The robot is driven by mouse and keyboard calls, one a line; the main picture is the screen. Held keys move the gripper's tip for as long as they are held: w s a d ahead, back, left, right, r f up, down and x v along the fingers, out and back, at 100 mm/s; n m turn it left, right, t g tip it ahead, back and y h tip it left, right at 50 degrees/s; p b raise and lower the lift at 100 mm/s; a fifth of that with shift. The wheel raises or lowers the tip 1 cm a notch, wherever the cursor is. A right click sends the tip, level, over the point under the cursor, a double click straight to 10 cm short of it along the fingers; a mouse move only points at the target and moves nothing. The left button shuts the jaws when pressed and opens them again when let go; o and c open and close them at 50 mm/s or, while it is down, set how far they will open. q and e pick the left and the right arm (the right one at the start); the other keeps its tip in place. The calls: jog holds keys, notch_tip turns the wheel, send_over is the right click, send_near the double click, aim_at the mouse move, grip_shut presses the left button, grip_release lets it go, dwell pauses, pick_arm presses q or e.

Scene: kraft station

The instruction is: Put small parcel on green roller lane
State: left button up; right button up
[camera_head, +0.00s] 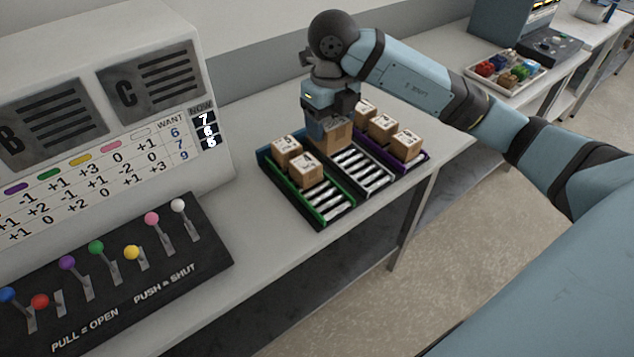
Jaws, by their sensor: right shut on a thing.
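The roller tray has a green roller lane (337,211) at its left, with two small brown parcels, one at the back (287,151) and one in front of it (306,170). The front part of that lane shows bare rollers. My right gripper (326,128) points down at the back of the middle lane and is shut on a small parcel (340,136). The gripper partly hides this parcel, and I cannot tell whether it touches the rollers. My left gripper is not in view.
The middle lane (372,178) shows bare rollers in front. The purple lane (422,164) at the right holds several parcels. A lever panel (115,285) and a board with numbers (100,130) stand at the left. A tray of coloured items (505,72) is at the back right.

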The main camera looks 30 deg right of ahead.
notch_tip(320, 180, down, 18)
jog(key=shift+r+p, duration=0.1)
jog(key=shift+p, duration=0.55)
jog(key=shift+f, duration=0.25)
jog(key=o, duration=1)
jog(key=shift+c, duration=0.2)
